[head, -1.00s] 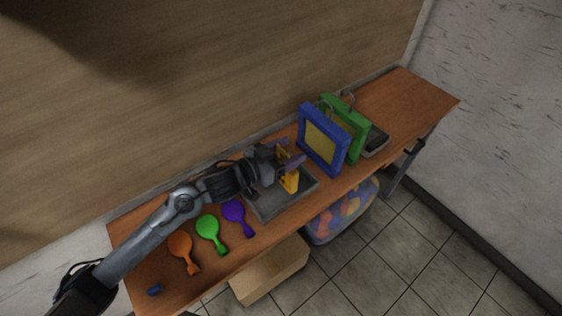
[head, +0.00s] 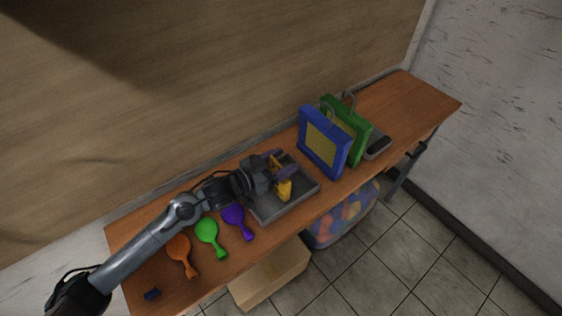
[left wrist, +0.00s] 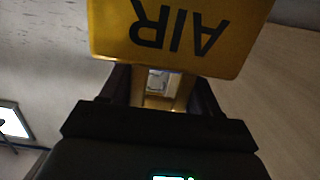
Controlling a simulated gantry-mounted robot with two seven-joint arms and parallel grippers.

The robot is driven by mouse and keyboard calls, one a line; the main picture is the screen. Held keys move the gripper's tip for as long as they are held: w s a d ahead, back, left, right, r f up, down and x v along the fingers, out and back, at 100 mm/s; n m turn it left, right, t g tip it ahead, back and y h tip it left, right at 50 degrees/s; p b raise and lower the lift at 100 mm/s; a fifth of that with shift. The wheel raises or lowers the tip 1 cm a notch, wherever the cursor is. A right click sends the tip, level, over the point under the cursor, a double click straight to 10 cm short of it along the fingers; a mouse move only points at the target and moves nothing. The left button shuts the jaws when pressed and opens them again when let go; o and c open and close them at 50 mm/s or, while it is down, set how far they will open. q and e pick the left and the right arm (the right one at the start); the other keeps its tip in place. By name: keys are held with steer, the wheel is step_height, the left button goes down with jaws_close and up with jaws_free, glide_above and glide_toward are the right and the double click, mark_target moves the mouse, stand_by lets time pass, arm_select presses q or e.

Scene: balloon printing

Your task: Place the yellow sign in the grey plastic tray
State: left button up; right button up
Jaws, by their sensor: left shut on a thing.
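The yellow sign (head: 284,190) is in my left gripper (head: 282,172), which is shut on it. In the head view both are over the grey plastic tray (head: 279,214) on the wooden shelf. Whether the sign touches the tray floor cannot be told. In the left wrist view the sign (left wrist: 180,35) fills the top, with black letters "AIR" upside down, between the dark fingers. The arm covers the tray's left back part. My right gripper is not in view.
Purple (head: 234,215), green (head: 207,231) and orange (head: 179,249) paddle-shaped items lie left of the tray. A blue frame (head: 308,155) and a green frame (head: 359,131) stand to its right. A cardboard box (head: 270,275) and a clear bin of colourful items (head: 343,218) are below.

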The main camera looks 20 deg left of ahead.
arm_select(q)
steer(key=shift+f, duration=0.1)
steer(key=o, duration=1.4)
steer(key=shift+s+a, duration=0.1)
steer(key=shift+s, duration=0.1)
steer(key=shift+p+v, duration=0.65)
steer(key=shift+v, duration=5.15)
